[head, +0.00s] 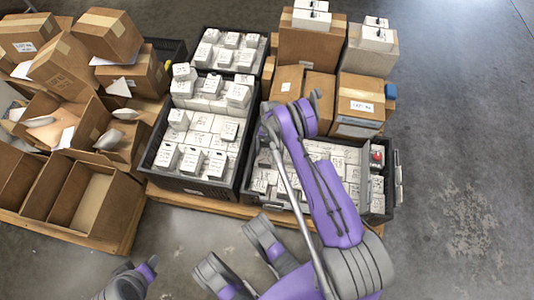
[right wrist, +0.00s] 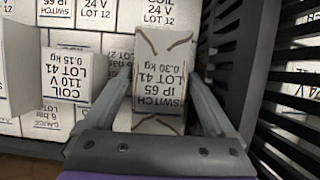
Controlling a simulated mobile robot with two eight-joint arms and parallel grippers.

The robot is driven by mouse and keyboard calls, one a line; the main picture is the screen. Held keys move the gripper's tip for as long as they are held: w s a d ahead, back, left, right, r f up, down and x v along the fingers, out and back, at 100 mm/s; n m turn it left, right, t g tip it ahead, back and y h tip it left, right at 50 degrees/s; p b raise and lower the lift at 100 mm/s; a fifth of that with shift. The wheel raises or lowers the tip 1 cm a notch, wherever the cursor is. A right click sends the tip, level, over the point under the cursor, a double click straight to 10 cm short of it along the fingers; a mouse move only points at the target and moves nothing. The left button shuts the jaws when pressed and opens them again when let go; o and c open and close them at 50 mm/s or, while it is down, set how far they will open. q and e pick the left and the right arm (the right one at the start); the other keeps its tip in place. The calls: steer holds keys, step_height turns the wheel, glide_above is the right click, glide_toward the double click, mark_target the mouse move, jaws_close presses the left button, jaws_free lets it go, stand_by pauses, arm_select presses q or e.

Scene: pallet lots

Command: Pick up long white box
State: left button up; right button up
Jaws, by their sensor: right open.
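A long white box (right wrist: 160,95) marked SWITCH, LOT 41, IP 65, 0.30 kg stands out in the middle of the right wrist view. My right gripper (right wrist: 160,76) is open, with one finger on each side of this box. I cannot tell whether the fingers touch it. In the head view my right gripper (head: 269,112) is over the area between the black crates, partly hidden by my arm. The box between the fingers cannot be made out there. My left gripper is not in view; only purple and grey parts of mine show at the bottom.
Other white boxes (right wrist: 72,75) lie close on the left; a dark crate wall (right wrist: 232,55) is close on the right. A black crate (head: 205,188) of white boxes stands at centre, another crate (head: 389,190) at right. Bare floor (head: 465,150) lies right.

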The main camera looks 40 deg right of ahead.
steer(key=shift+f, duration=0.2)
stand_by(0.3)
jaws_close()
stand_by(0.4)
